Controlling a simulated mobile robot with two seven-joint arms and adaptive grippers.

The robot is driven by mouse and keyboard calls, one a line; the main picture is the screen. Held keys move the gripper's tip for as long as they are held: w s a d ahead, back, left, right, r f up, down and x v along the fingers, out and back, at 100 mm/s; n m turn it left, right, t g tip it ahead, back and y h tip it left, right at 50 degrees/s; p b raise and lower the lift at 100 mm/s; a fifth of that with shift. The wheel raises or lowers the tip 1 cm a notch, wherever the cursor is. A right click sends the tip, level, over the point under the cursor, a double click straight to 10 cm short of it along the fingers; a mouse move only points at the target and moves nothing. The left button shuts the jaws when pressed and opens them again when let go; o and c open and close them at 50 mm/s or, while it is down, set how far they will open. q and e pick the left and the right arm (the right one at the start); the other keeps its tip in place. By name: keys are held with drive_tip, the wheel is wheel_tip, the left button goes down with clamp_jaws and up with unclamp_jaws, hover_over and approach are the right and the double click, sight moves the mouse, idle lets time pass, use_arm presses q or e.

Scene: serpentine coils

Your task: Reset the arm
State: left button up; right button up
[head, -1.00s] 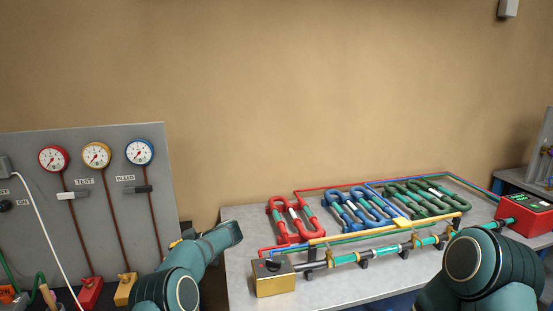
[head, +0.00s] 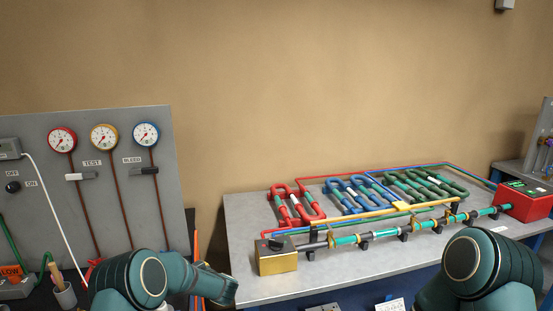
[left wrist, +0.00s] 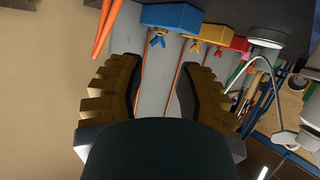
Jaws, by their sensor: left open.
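My left arm (head: 150,280) comes in at the bottom left of the head view, between the gauge panel and the grey bench. Its gripper is out of that view. In the left wrist view my left gripper (left wrist: 157,92) is open, with its two brown-and-black padded fingers wide apart and nothing between them. Beyond the fingers are blue (left wrist: 172,17), yellow (left wrist: 215,33) and red (left wrist: 240,44) blocks with small wing valves. My right arm (head: 480,270) shows at the bottom right of the head view. Its gripper is out of view.
The gauge panel (head: 85,185) stands at left. The grey bench (head: 260,210) carries red (head: 292,208), blue (head: 355,197) and green (head: 425,184) coils, a gold box (head: 277,262) and a red box (head: 525,203). A cup (head: 64,295) stands at lower left.

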use_arm(q)
drive_tip(key=s+d+f+m+g+h+b, duration=0.1)
drive_tip(key=s+d+f+m+h+b, duration=0.2)
drive_tip(key=s+d+f+m+h, duration=0.6)
drive_tip(key=s+d+f+g+h, duration=0.1)
drive_tip(key=s+d+f+g, duration=0.1)
drive_tip(key=s, duration=0.8)
drive_tip(key=s+d+f+g+h+b, duration=0.1)
drive_tip(key=s+d+f+g+h, duration=0.1)
drive_tip(key=s, duration=0.8)
drive_tip(key=s+d+f+g+h+b, duration=0.1)
drive_tip(key=s+d+f+g+h, duration=0.1)
drive_tip(key=s, duration=0.8)
wheel_tip(320, 180, down, 2)
drive_tip(key=shift+s+d+f+g, duration=0.1)
drive_tip(key=shift+s+d+g, duration=0.4)
drive_tip(key=shift+d, duration=0.7)
drive_tip(key=shift+w, duration=0.2)
